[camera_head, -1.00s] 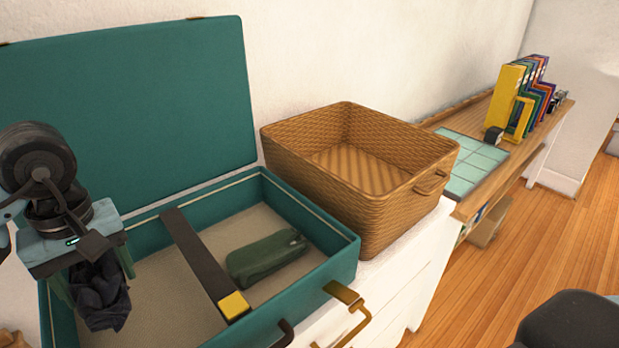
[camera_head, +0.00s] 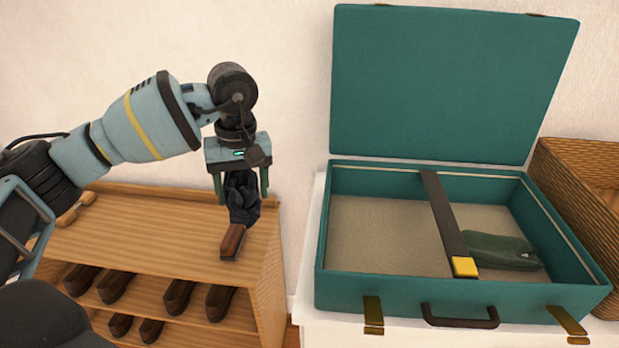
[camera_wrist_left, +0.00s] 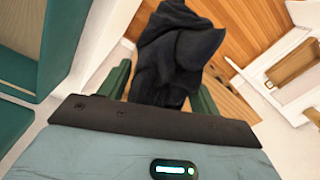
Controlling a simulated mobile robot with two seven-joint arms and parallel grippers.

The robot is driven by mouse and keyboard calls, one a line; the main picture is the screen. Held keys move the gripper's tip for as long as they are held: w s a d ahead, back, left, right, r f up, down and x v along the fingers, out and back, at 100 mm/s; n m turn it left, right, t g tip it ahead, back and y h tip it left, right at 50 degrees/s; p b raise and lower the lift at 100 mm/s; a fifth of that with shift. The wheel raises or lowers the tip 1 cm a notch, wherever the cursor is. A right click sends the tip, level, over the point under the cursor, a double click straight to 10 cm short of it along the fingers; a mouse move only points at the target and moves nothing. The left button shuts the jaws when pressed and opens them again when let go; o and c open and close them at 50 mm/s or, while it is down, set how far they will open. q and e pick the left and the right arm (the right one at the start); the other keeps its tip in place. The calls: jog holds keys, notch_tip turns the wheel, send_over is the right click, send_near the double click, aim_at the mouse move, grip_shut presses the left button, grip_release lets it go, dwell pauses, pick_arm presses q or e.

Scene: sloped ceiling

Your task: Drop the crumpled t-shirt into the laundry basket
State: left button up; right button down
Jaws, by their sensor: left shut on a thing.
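The crumpled t-shirt (camera_head: 242,200) is a dark navy bundle. It hangs from my left gripper (camera_head: 241,184), which is shut on it, left of the teal suitcase and in front of the shoe rack in the head view. The left wrist view shows the t-shirt (camera_wrist_left: 178,52) between the green fingers (camera_wrist_left: 160,88), with wooden floor behind it. A woven wicker basket (camera_head: 572,200), the likely laundry basket, stands right of the suitcase, cut off by the frame edge; little of its inside shows. My right gripper is not in view.
An open teal suitcase (camera_head: 400,290) lies on a white surface, its lid (camera_head: 450,85) upright. A dark bar with a yellow end (camera_head: 447,225) and a green pouch (camera_head: 500,250) lie in it.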

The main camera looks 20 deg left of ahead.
pick_arm(q)
jog(key=s+d+f+m, duration=0.15)
jog(key=s+f, duration=0.25)
jog(key=f, duration=0.4)
jog(key=s+f+m, duration=0.2)
jog(key=s+f, duration=0.1)
jog(key=f, duration=0.4)
jog(key=s+f+m, duration=0.2)
jog(key=s+f, duration=0.2)
jog(key=f, duration=0.4)
jog(key=s+d+f+m, duration=0.2)
jog(key=s+d, duration=0.1)
jog(key=d, duration=0.5)
jog(key=shift+s+d+f, duration=0.15)
jog(key=shift+d+f, duration=0.15)
jog(key=shift+d, duration=0.05)
jog(key=shift+s+a+m, duration=0.1)
jog(key=shift+m, duration=0.15)
